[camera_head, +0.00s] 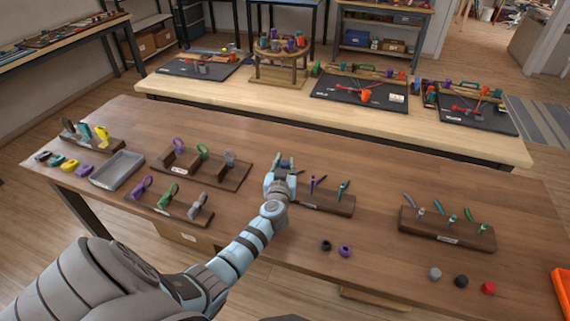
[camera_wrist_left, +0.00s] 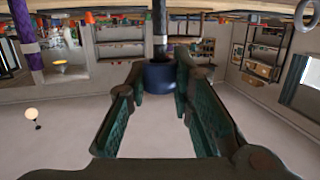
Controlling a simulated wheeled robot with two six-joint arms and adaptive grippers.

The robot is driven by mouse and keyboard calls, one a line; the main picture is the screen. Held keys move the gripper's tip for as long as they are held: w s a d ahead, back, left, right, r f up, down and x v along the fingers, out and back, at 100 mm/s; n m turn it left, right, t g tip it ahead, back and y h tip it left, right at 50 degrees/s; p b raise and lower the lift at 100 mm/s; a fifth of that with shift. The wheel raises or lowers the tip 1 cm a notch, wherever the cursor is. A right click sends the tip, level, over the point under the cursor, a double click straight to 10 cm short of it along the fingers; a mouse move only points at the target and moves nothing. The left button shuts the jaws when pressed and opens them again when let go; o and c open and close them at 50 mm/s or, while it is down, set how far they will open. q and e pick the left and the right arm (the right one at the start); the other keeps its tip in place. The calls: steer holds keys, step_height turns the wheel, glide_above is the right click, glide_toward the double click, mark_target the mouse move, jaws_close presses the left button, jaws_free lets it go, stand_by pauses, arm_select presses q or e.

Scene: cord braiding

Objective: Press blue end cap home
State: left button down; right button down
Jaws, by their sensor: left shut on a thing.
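My left gripper (camera_head: 285,165) is over the left end of the middle wooden cord block (camera_head: 327,202) and hides most of what it holds. In the left wrist view my gripper (camera_wrist_left: 160,88) is shut on the dark blue end cap (camera_wrist_left: 160,77). A dark cord (camera_wrist_left: 160,22) meets the cap in line with it; I cannot tell how far the cap is seated. A purple cord (camera_head: 315,185) and a teal cord (camera_head: 343,189) stand in the same block. The purple cord also shows in the left wrist view (camera_wrist_left: 27,25). My right gripper is out of view.
A black cap (camera_head: 326,245) and a purple cap (camera_head: 345,251) lie in front of the block. Another cord block (camera_head: 447,235) stands to the right, with grey, black and red caps (camera_head: 488,288) before it. Looped racks (camera_head: 205,172) and a grey tray (camera_head: 117,171) are left.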

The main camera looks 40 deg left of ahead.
arm_select(q)
steer(key=shift+f+b, duration=0.45)
steer(key=shift+f, duration=0.4)
stand_by(0.3)
steer(key=c, duration=1.3)
jaws_free()
steer(key=shift+c, duration=0.2)
steer(key=shift+o, duration=0.3)
steer(key=shift+o, duration=1.4)
steer(key=shift+d, duration=0.1)
